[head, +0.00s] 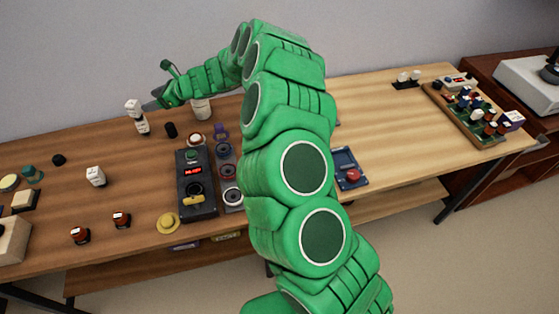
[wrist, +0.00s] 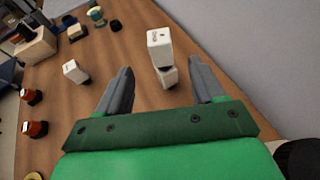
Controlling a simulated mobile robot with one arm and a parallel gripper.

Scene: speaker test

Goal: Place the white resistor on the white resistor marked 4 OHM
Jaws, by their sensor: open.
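Two white resistors stand one on the other near the table's back edge. The upper resistor (head: 133,106) (wrist: 159,48) rests on the lower resistor (head: 142,126) (wrist: 167,77), a little out of line with it. Their markings are too small to read for sure. My gripper (head: 152,104) (wrist: 163,85) is open and empty. Its fingers are apart, with the stack beyond and between them in the wrist view, and I see no contact. A third white resistor (head: 95,176) (wrist: 74,71) stands alone at the left.
A black cylinder (head: 170,130) and a white cylinder (head: 201,109) are near my gripper. Two red-brown parts (head: 80,235) (head: 122,220) lie toward the front.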

